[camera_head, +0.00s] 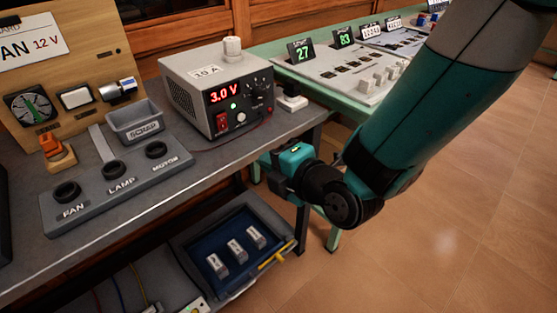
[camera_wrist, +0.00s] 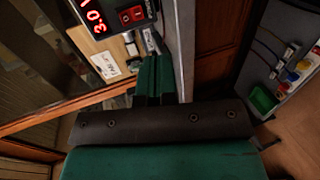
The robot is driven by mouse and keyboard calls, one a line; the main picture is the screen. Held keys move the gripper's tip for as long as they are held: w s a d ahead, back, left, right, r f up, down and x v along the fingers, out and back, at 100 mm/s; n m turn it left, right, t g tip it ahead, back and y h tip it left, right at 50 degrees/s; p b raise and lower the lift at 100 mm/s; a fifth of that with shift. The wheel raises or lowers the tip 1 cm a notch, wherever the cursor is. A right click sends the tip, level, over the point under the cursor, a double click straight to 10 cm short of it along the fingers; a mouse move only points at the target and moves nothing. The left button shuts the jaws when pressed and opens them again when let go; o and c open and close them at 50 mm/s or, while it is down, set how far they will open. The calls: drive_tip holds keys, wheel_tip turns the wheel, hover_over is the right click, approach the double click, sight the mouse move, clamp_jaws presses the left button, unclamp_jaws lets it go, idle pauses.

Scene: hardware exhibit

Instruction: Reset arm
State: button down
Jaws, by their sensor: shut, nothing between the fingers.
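My gripper (camera_wrist: 154,62) shows in the wrist view as two green fingers side by side, shut with nothing between them. In the head view my teal and black arm reaches in from the upper right. My gripper end (camera_head: 268,160) is small there, beside the front edge of the workbench, and its fingertips are hard to make out. The grey power supply (camera_head: 217,85) reading 3.0 V stands on the bench above and left of the gripper. Its red display (camera_wrist: 98,18) also shows at the top of the wrist view.
A grey panel (camera_head: 120,190) with FAN, LAMP and MOTOR sockets and a SCRAP bin (camera_head: 135,121) are on the bench. A blue tray (camera_head: 200,249) with three labelled blocks sits on the lower shelf. A green table (camera_head: 340,102) with displays stands behind. The floor at right is clear.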

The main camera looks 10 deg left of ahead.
drive_tip(key=shift+s+a, duration=0.15)
drive_tip(key=s+d+r+m+g+h, duration=0.3)
drive_tip(key=s+d+r+m+g, duration=0.25)
drive_tip(key=s+d+m, duration=0.4)
drive_tip(key=s+d+r+m+g+h, duration=0.4)
drive_tip(key=s+d+r+m, duration=0.25)
drive_tip(key=d+m, duration=0.5)
wheel_tip(320, 180, up, 13)
drive_tip(key=s+p, duration=0.1)
drive_tip(key=p, duration=1.2)
drive_tip(key=shift+d, duration=0.4)
drive_tip(key=shift+f, duration=0.15)
